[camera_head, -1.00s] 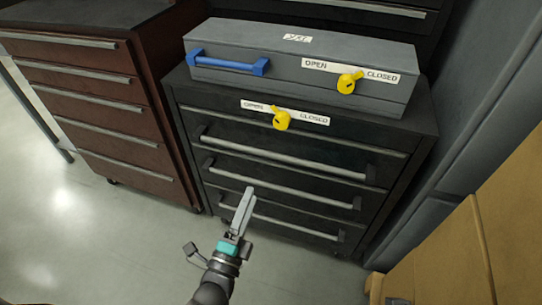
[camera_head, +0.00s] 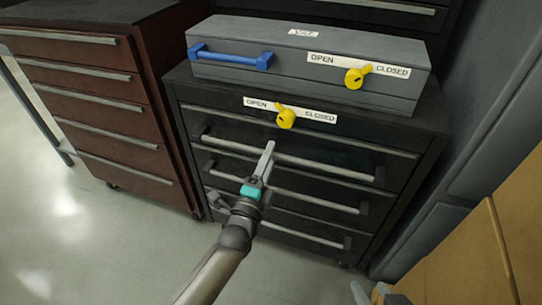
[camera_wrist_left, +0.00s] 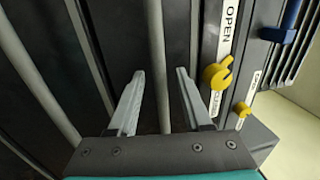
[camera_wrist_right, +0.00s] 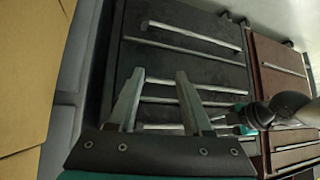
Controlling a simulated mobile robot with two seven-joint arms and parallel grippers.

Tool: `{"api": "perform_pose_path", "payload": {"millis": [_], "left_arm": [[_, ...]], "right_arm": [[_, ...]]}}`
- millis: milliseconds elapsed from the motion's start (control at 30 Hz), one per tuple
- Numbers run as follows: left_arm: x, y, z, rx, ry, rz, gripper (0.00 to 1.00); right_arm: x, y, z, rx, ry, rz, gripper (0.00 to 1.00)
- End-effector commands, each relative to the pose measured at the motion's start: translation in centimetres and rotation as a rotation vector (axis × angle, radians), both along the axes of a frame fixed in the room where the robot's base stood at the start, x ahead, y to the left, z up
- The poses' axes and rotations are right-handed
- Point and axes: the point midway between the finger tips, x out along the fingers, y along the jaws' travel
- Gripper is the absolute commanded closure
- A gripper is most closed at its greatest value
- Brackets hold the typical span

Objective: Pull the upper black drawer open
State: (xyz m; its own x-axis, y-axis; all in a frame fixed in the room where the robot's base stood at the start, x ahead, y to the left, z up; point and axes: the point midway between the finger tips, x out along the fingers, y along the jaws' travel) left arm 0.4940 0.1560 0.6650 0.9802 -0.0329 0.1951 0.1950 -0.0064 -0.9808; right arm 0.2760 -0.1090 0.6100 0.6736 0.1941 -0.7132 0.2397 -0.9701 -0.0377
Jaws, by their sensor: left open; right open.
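The black cabinet (camera_head: 315,160) has several drawers with grey bar handles, all flush. My left gripper (camera_head: 268,147) is in front of the upper bar handle (camera_head: 325,166). In the left wrist view, that handle (camera_wrist_left: 155,45) runs between the open left fingers (camera_wrist_left: 158,88), with no clear contact. My right gripper is open and empty in the right wrist view (camera_wrist_right: 158,95), pointing towards the cabinet from a distance; it shows partly at the head view's bottom edge.
A grey case (camera_head: 300,75) with a blue handle and its own yellow knob lies on the cabinet. A dark red drawer cabinet (camera_head: 105,120) stands at left. A cardboard-coloured box (camera_head: 460,260) is at lower right. The floor (camera_head: 90,235) in front is clear.

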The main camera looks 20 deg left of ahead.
Motion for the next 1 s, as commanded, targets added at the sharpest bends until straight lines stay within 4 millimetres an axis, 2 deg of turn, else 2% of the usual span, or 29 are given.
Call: {"api": "perform_pose_path", "payload": {"millis": [233, 600, 1000], "left_arm": [[1.09, -0.05, 0.19, 0.000, 0.000, 0.000, 0.51], [1.25, -0.05, 0.28, 0.000, 0.000, 0.000, 0.51], [1.23, -0.04, 0.27, 0.000, 0.000, 0.000, 0.96]], "right_arm": [[0.54, 0.98, -0.03, 0.034, -0.067, 0.011, 0.50], [0.66, 1.15, 0.06, 0.041, -0.080, 0.013, 0.50], [0.62, 1.14, 0.03, 0.041, -0.078, 0.013, 0.50]]}}
